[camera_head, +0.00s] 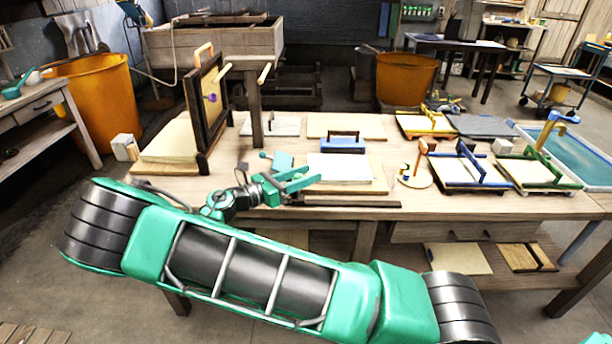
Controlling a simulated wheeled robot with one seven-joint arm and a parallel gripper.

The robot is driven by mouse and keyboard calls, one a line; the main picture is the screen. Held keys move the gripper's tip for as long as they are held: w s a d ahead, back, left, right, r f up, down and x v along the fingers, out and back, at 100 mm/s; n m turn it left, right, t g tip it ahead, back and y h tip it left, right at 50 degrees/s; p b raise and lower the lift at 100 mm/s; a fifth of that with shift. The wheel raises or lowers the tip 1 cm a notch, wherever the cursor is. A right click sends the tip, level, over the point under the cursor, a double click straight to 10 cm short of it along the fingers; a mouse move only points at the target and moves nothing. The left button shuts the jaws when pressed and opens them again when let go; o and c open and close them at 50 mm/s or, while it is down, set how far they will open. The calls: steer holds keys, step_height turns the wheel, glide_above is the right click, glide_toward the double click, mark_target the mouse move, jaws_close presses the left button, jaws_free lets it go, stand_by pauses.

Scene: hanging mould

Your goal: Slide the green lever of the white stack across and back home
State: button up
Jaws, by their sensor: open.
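The white stack (340,166) is a pile of white sheets on a wooden board near the table's front middle. My gripper (299,170) is at the left edge of the stack, with its two teal fingers spread apart and pointing right. A small bright green piece (298,175) shows between the fingers, at the stack's left side. It looks like the green lever's end, but the fingers hide most of it. I cannot tell whether a finger touches it.
A blue block with a handle (343,145) stands behind the stack. A hanging wooden mould (207,100) and post are at the left. A round board with an upright handle (415,178), a blue-framed mould (465,171) and a green-framed mould (540,172) are at the right.

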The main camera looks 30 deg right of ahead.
steer(key=s+a, duration=0.1)
steer(key=a, duration=0.9)
steer(key=shift+d, duration=0.1)
